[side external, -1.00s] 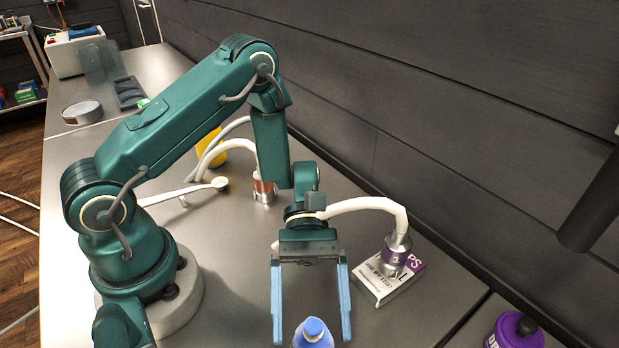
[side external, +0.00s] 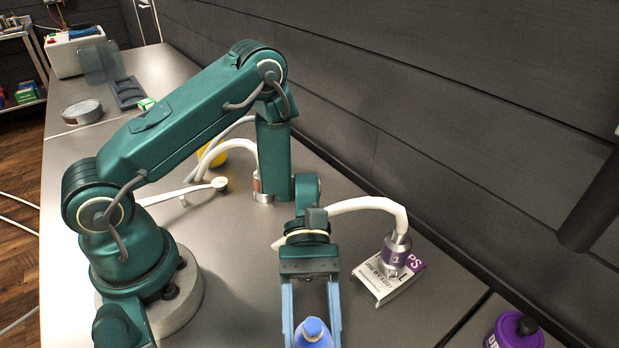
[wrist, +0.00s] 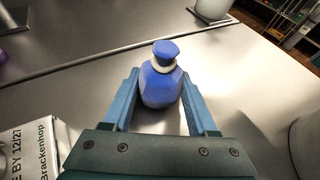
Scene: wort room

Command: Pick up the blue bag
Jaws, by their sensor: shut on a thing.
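The blue bag (side external: 313,334) is a small rounded blue sack with a narrow neck and a flared top. In the side external view it shows at the bottom edge, its lower part cut off. In the wrist view the bag (wrist: 161,84) stands upright between the two blue fingers. My gripper (side external: 312,325) is shut on the bag, one finger on each side. The gripper (wrist: 163,88) also shows in the wrist view. The bag appears to be at table level; I cannot tell whether its underside touches the table.
A white box with purple corner (side external: 388,280) lies right of my gripper, with a white-hosed metal fitting (side external: 396,252) over it. A purple lidded container (side external: 514,331) stands at the bottom right. The dark wall (side external: 450,140) runs behind the grey table (side external: 235,300).

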